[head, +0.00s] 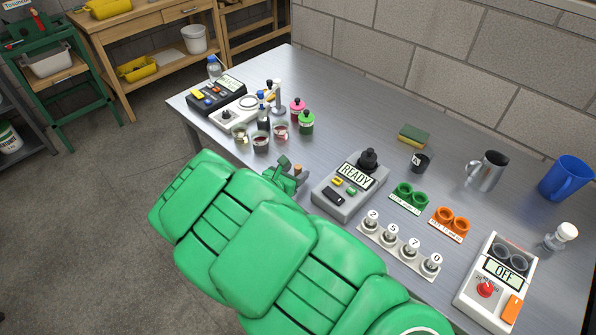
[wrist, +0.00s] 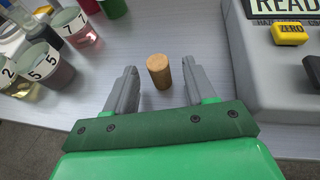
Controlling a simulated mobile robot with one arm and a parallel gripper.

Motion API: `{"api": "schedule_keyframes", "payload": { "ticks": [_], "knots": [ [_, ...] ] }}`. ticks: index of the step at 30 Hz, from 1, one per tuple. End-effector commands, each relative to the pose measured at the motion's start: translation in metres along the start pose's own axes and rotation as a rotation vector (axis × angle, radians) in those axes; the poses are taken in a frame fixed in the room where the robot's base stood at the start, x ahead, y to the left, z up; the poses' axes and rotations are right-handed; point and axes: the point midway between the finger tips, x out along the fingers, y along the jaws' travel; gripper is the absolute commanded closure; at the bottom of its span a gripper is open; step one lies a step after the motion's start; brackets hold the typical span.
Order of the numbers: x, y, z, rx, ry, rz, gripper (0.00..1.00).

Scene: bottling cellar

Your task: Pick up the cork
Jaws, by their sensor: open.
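The cork (wrist: 159,72) is a small tan cylinder standing on the grey metal table. In the wrist view it stands between the tips of my gripper (wrist: 158,80), with a gap on both sides. My gripper is open and touches nothing that I can see. In the head view my gripper (head: 291,174) is low over the table, left of the grey READY device, and the cork's top (head: 297,168) shows beside the fingers. My green arm covers the near edge of the table there.
The READY device (head: 343,201) stands close on the right. Cups with numbered labels (wrist: 72,24) stand to the left, with green and pink bottles (head: 306,122) behind. Several numbered weights (head: 398,238), ring holders and an OFF device (head: 497,283) fill the right side.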

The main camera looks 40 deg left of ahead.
Motion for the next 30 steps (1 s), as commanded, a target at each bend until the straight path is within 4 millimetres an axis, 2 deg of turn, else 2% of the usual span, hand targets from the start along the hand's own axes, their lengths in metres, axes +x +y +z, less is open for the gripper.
{"api": "schedule_keyframes", "payload": {
  "ticks": [6,15,17,26,30],
  "knots": [
    [0.023,0.000,0.000,-0.001,0.000,-0.001,0.46],
    [0.026,0.000,0.001,0.000,-0.002,0.000,0.46],
    [0.026,0.000,0.001,0.000,-0.002,0.000,0.53],
    [0.026,0.000,0.001,0.000,-0.001,0.000,0.99],
    [0.026,0.000,0.001,0.000,-0.001,0.000,1.00]
  ]
}}
